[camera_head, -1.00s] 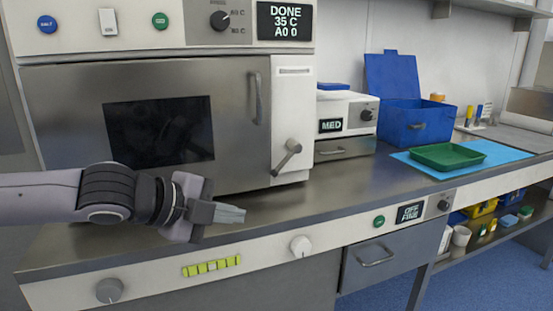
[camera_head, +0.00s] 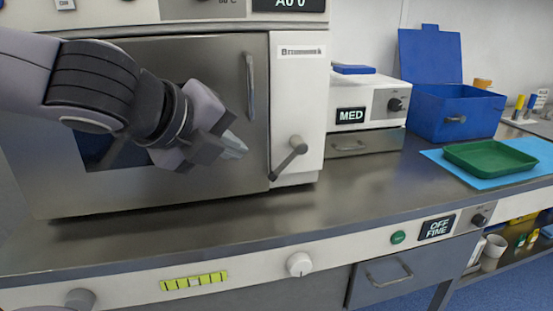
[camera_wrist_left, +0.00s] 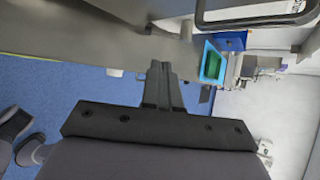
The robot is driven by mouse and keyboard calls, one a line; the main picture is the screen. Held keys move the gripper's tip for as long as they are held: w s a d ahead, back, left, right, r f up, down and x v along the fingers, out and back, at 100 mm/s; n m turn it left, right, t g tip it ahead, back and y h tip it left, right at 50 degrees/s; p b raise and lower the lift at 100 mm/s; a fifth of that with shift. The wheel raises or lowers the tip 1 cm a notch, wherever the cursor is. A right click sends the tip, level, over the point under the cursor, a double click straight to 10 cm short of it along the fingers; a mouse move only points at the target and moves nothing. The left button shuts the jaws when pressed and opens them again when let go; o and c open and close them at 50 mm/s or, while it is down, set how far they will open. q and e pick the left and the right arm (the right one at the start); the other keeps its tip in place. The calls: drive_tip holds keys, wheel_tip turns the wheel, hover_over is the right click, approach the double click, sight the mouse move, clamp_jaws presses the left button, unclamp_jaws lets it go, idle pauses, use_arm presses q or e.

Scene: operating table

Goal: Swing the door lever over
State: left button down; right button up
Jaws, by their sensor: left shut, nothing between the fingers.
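The door lever (camera_head: 288,158) is a grey bar on a round pivot, low on the white panel (camera_head: 298,95) to the right of the oven door. It slants from the pivot at upper right down to the left, its end near the door's right edge. My left gripper (camera_head: 234,146) is shut and empty in front of the steel door (camera_head: 190,60), left of the lever and apart from it. Its closed fingers also show in the left wrist view (camera_wrist_left: 164,85). My right gripper is not in view.
A vertical door handle (camera_head: 250,85) stands above and left of the lever. To the right are a small white device (camera_head: 352,95), a blue open box (camera_head: 458,115) and a green tray (camera_head: 490,159) on a blue mat. The steel counter (camera_head: 330,220) before the lever is clear.

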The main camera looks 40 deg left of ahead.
use_arm(q)
drive_tip(key=w, duration=0.1)
drive_tip(key=p, duration=0.8)
approach(279, 167)
drive_tip(key=b+x, duration=0.1)
drive_tip(key=x, duration=0.3)
drive_tip(key=shift+w+d+f, duration=0.1)
drive_tip(key=shift+w+f, duration=0.15)
drive_tip(key=shift+x, duration=1.1)
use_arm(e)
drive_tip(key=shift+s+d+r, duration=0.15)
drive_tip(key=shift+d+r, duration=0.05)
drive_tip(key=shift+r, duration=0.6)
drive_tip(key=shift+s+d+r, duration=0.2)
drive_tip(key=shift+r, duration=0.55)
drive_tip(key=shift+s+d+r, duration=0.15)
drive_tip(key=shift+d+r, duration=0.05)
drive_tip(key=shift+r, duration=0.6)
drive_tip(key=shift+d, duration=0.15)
